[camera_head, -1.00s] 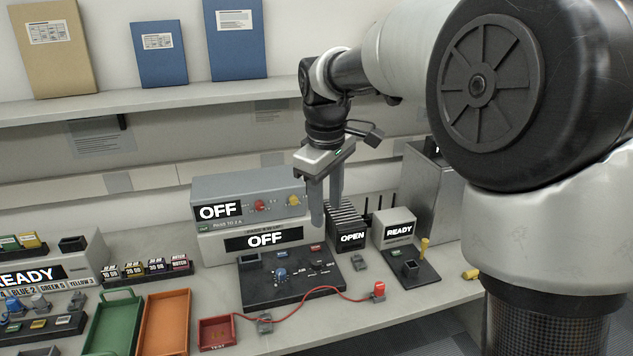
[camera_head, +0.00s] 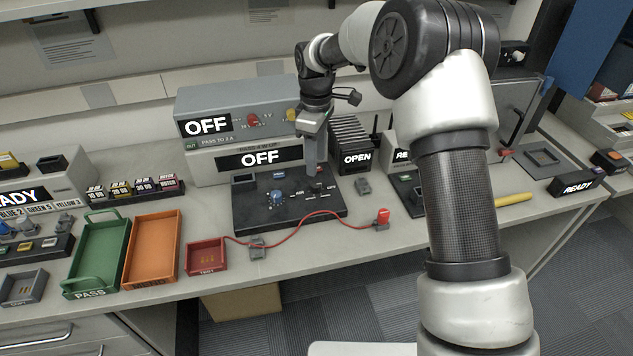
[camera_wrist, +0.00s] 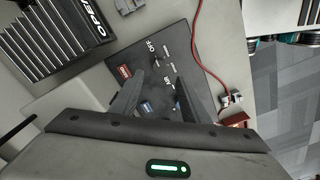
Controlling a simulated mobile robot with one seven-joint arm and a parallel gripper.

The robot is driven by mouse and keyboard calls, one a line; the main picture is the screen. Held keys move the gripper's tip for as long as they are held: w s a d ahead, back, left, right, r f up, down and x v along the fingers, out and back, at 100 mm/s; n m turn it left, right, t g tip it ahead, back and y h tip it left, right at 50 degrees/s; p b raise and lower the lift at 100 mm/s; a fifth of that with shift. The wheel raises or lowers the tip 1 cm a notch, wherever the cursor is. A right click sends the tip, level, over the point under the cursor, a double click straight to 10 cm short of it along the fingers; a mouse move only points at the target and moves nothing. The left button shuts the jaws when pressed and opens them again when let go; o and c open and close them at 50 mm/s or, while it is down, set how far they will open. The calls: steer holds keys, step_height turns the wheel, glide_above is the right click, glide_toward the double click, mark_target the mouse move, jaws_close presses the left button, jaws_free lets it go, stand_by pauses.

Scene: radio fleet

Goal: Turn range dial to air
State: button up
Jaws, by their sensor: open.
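A black control panel (camera_head: 255,219) lies flat on the bench in front of the lower grey box with the OFF display. A small dark dial (camera_head: 317,188) sits on its right part, with OFF and other small labels beside it. The dial also shows in the wrist view (camera_wrist: 166,62), near OFF and AIR lettering; its pointing direction is too small to tell. A blue knob (camera_head: 277,197) sits left of it. My gripper (camera_head: 313,173) points down over the panel's back right part. In the wrist view my gripper (camera_wrist: 156,90) has its fingers apart, with nothing held.
A ribbed black unit marked OPEN (camera_head: 357,158) stands close right of my gripper. A red cable (camera_head: 300,233) curves along the panel's front to a red plug (camera_head: 382,216). Green (camera_head: 97,283), orange (camera_head: 150,278) and red (camera_head: 205,272) trays stand to the left.

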mark_target(316, 184)
step_height(316, 184, down, 8)
steer(key=shift+f+b, duration=0.15)
steer(key=shift+b, duration=0.2)
steer(key=c, duration=1.1)
